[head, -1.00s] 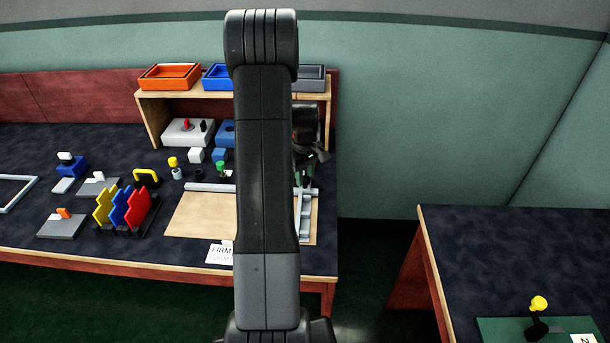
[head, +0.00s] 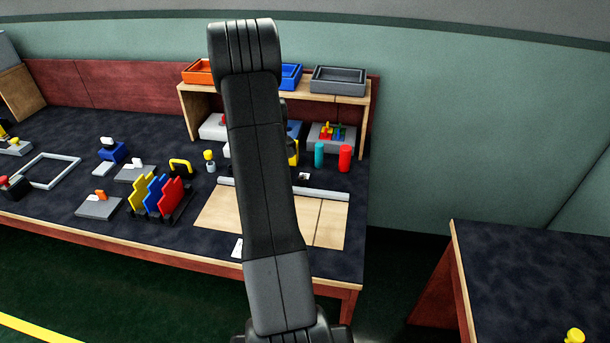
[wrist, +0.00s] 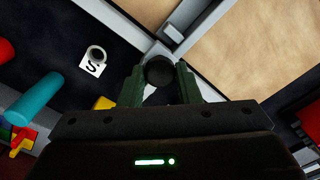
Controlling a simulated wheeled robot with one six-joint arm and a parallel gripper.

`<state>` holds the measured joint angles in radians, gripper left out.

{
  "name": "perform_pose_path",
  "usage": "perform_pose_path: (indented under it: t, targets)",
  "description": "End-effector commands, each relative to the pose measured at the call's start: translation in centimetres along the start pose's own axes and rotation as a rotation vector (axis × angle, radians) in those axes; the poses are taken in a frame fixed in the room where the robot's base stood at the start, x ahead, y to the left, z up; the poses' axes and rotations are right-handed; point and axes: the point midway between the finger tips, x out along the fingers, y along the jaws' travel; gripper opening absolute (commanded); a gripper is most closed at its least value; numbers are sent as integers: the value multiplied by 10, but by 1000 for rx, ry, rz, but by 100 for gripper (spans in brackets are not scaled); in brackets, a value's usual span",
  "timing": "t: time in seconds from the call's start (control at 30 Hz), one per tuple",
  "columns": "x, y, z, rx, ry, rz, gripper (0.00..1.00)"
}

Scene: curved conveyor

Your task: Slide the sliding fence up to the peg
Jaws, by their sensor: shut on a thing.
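In the wrist view my gripper (wrist: 160,66) is shut on a round dark knob (wrist: 159,73), which sits between the two green fingers. A grey bar, apparently the sliding fence (wrist: 204,32), runs up and right from near the knob across the tan board (wrist: 262,50). A small grey block (wrist: 171,27) shows left of this bar; I cannot tell whether it is the peg. In the head view the board (head: 328,222) and its grey back rail (head: 325,193) show on both sides of my arm. The arm hides my gripper and the fence there.
Behind the rail stand a teal cylinder (head: 320,154) and a red cylinder (head: 345,158). A wooden shelf (head: 365,98) with trays is at the back. Left of the board is a black rack (head: 172,215) with yellow, blue and red plates. The board's right part is clear.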

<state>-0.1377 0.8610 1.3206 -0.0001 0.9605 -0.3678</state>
Motion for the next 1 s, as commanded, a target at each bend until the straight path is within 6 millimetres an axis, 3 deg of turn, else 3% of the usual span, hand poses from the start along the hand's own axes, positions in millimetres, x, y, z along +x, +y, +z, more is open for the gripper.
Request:
perform_pose_path:
  t: [0.1, 0.33, 0.83, 0.87, 0.93, 1.0]
  targets:
    - [0, -21, -21, -5, 3, 0, 0]
    - [-1, -44, -44, -2, 3, 0, 0]
    - [-1, -49, -50, 0, 3, 0, 0]
    - [-1, -49, -50, 0, 3, 0, 34]
    - [-1, -49, -50, 0, 3, 0, 48]
    - [-1, -48, -49, 0, 3, 0, 52]
